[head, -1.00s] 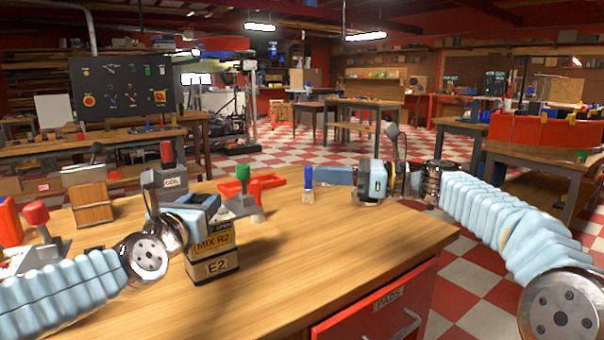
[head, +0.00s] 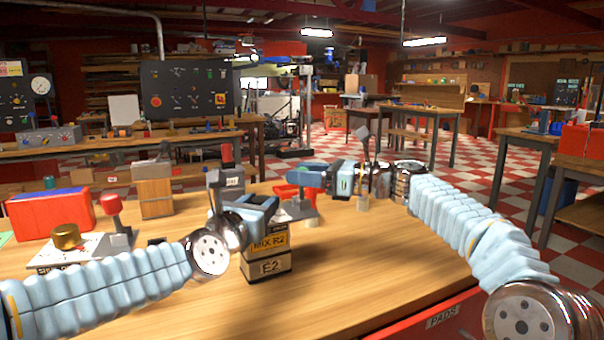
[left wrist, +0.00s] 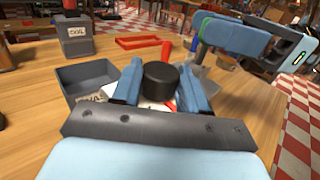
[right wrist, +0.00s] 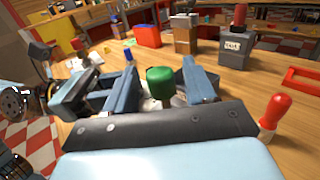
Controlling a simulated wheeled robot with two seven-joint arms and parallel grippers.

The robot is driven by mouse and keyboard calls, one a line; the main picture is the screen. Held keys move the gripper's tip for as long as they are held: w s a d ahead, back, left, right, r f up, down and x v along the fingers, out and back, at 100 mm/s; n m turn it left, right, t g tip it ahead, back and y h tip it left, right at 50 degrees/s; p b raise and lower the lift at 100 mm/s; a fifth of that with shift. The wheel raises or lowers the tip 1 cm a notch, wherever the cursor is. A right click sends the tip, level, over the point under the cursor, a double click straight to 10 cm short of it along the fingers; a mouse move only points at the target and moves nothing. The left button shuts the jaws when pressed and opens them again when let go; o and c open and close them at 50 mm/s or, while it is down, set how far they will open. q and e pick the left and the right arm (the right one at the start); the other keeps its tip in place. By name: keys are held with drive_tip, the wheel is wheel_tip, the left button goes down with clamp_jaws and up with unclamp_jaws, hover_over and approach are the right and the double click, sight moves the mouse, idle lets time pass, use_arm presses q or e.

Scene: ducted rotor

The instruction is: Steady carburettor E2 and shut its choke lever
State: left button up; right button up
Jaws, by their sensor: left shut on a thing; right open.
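Carburettor E2 (head: 268,268) stands upright on the bench in the head view, with "MIX R2" and "E2" labels on its front. My left gripper (head: 262,208) is shut on its upper part. In the left wrist view a black round top (left wrist: 160,84) sits between the left fingers. My right gripper (head: 308,178) is open just behind and right of E2. In the right wrist view a green knob (right wrist: 160,82) stands between the open right fingers, apart from both.
A grey block with a red handle (head: 228,182) and a wooden block (head: 154,192) stand behind E2. A red box (head: 50,215) and a plate with a brass knob (head: 66,238) lie left. A red-topped handle (right wrist: 272,115) is close to my right gripper. The front right bench is clear.

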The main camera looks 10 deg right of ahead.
drive_tip(key=shift+w+a, duration=0.15)
drive_tip(key=shift+a, duration=0.2)
clamp_jaws()
drive_tip(key=shift+a+n+h, duration=0.3)
drive_tip(key=shift+a+n, duration=0.05)
drive_tip(key=shift+n, duration=0.05)
unclamp_jaws()
